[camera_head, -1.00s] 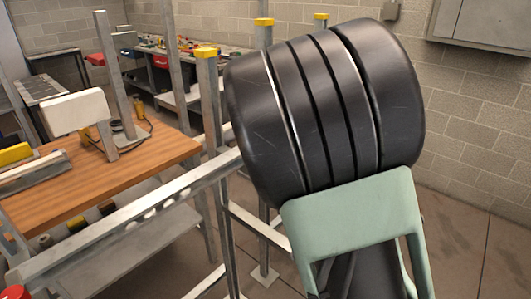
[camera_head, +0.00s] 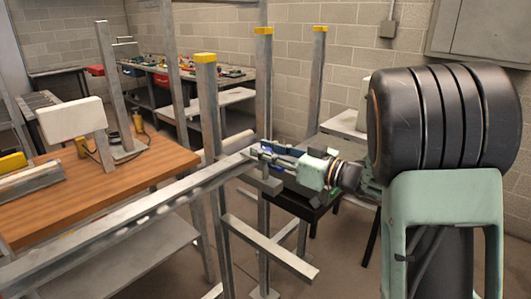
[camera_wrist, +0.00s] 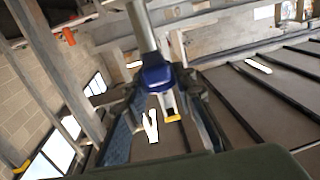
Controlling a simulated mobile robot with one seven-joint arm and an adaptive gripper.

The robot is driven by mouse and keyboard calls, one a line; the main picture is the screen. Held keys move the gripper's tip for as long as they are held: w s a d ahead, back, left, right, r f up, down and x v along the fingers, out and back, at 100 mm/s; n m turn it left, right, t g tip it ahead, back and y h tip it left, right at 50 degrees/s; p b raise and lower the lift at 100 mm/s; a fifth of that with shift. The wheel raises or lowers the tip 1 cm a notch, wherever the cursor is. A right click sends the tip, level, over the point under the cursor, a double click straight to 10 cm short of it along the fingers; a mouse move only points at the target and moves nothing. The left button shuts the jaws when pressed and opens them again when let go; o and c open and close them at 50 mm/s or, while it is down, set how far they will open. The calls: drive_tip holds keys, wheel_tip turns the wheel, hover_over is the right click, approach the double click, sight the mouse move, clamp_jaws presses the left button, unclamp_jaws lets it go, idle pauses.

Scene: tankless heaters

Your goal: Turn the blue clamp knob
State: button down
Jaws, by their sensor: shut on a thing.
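The blue clamp knob (camera_wrist: 156,76) shows in the wrist view at the end of a grey metal post or tube. My gripper (camera_wrist: 160,84) has its two fingers on either side of the knob and is shut on it. In the head view my gripper (camera_head: 262,154) reaches left to the metal frame, at the end of the long rail (camera_head: 130,208). The knob itself is hard to make out there, as the fingers largely cover it.
Upright metal posts with yellow caps (camera_head: 206,58) stand close to my gripper. A cluttered bench (camera_head: 190,72) runs along the back. A wall cabinet (camera_head: 480,30) is at upper right.

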drive_tip(key=n+g+y+p, duration=0.1)
drive_tip(key=g, duration=0.1)
drive_tip(key=n+g+y+p, duration=0.1)
drive_tip(key=n+g, duration=0.1)
drive_tip(key=g, duration=0.1)
drive_tip(key=shift+w+d+r+n, duration=0.1)
drive_tip(key=shift+n, duration=0.2)
drive_tip(key=n+g+p, duration=0.2)
drive_tip(key=n+g, duration=0.1)
drive_tip(key=g, duration=0.2)
drive_tip(key=shift+y+p, duration=0.3)
drive_tip(key=shift+y, duration=0.1)
drive_tip(key=n+g+h+p, duration=0.1)
drive_tip(key=n+g+p, duration=0.2)
drive_tip(key=g+p, duration=0.1)
drive_tip(key=shift+n+g, duration=0.3)
drive_tip(key=shift+g, duration=0.4)
drive_tip(key=shift+p, duration=0.4)
drive_tip(key=shift+n+g+h+p, duration=0.6)
drive_tip(key=shift+n+g+p, duration=0.3)
drive_tip(key=shift+g+p, duration=0.35)
drive_tip(key=shift+f, duration=0.2)
drive_tip(key=c, duration=1.6)
unclamp_jaws()
drive_tip(key=shift+a, duration=0.2)
drive_tip(key=shift+d, duration=0.1)
drive_tip(key=shift+r, duration=0.1)
